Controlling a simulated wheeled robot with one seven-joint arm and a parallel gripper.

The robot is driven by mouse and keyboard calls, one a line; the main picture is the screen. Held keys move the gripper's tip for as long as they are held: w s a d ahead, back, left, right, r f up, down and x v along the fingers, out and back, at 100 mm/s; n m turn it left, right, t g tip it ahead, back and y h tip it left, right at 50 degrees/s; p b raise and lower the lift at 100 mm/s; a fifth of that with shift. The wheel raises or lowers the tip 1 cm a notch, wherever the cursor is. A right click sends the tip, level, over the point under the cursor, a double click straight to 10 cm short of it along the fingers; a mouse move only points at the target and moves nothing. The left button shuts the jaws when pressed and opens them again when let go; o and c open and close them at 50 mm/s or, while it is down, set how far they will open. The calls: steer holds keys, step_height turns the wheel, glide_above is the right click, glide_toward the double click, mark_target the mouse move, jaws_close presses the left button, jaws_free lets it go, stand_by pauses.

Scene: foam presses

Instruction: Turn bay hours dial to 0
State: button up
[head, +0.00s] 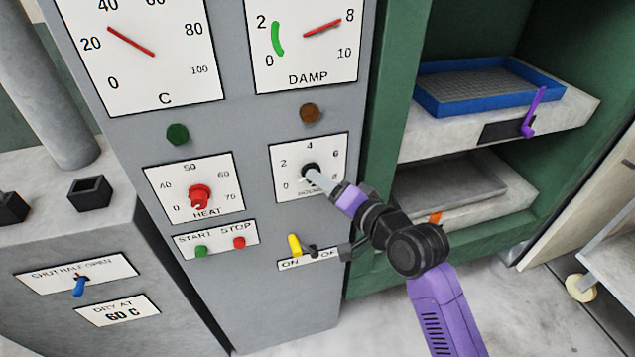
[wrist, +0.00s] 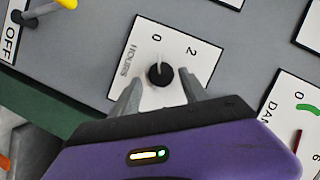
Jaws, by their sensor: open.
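The bay hours dial (head: 307,168) is a black knob on a white plate (head: 334,147) marked 0 to 8 on the grey panel. In the wrist view the knob (wrist: 160,75) shows a small white pointer mark directed at the 0. My gripper (head: 316,177) is at the dial, coming from the lower right. In the wrist view its two fingers (wrist: 160,80) are open, one on each side of the knob, with a gap on both sides. In the head view the fingers hide part of the knob and plate.
Below the dial is a yellow on/off lever (head: 294,245), close to my wrist. The red heat knob (head: 199,196) is left of it, above the start/stop buttons (head: 220,245). A green cabinet with shelves and a blue tray (head: 430,95) stands at right.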

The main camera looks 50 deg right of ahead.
steer(key=v, duration=0.4)
steer(key=shift+b, duration=0.35)
steer(key=s+a+f+n+y+b, duration=0.1)
steer(key=s+a+f+n, duration=0.2)
steer(key=s+a+n, duration=0.2)
steer(key=s+a+f+n+y+b, duration=0.1)
steer(key=s+a+f+n+b, duration=0.1)
steer(key=s+a, duration=0.7)
steer(key=s+a+f+n+y+b, duration=0.1)
steer(key=s+a+f+n, duration=0.4)
steer(key=s, duration=0.5)
steer(key=a+n+y, duration=0.1)
steer(key=a+n, duration=0.1)
steer(key=shift+s+n, duration=0.15)
steer(key=shift+n, duration=0.15)
